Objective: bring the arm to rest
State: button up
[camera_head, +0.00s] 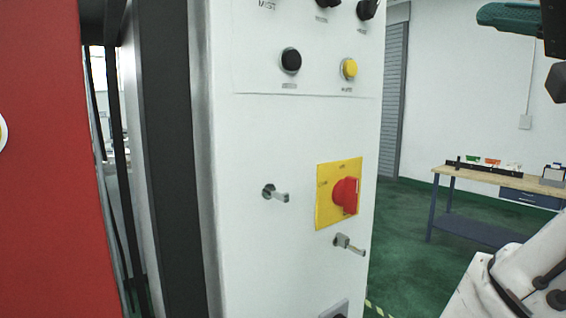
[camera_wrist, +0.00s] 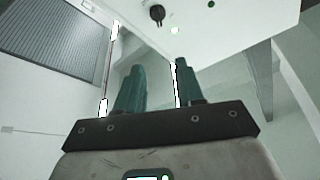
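My gripper (camera_wrist: 159,67) shows in the wrist view with its two teal fingers apart and nothing between them. In the head view, part of my gripper (camera_head: 508,15) shows at the top right edge as a teal finger, held up in front of the white wall and apart from the cabinet. The rest of the gripper is cut off by the frame. A white link of my arm shows at the lower right.
A white control cabinet (camera_head: 270,150) stands close ahead, with a red rotary switch (camera_head: 345,195) on a yellow plate, knobs and latches. A red panel (camera_head: 40,180) is at left. A workbench (camera_head: 500,185) stands back right. Green floor (camera_head: 400,230) is open between.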

jog(key=w+d+f+m+g+h, duration=0.1)
jog(key=w+f+g+h, duration=0.2)
jog(key=f, duration=1.5)
jog(key=w+f+g+h, duration=0.2)
jog(key=w+f+g, duration=0.15)
jog(key=f, duration=1.35)
jog(key=s+d+f+g+h, duration=0.1)
jog(key=s+f+g, duration=0.15)
jog(key=f, duration=0.75)
jog(key=s+d+f+g+h, duration=0.15)
jog(key=s+f, duration=0.25)
jog(key=f, duration=0.7)
jog(key=s+f+n+g, duration=0.1)
jog(key=s+f+g, duration=0.3)
jog(key=s+f, duration=0.7)
jog(key=s+f+n+g+h, duration=0.1)
jog(key=s+f+g, duration=0.3)
jog(key=s+f, duration=0.7)
jog(key=s, duration=0.6)
jog(key=shift+s+f, duration=0.2)
jog(key=shift+s, duration=0.1)
jog(key=shift+d+g+h, duration=0.1)
jog(key=shift+g+h, duration=0.15)
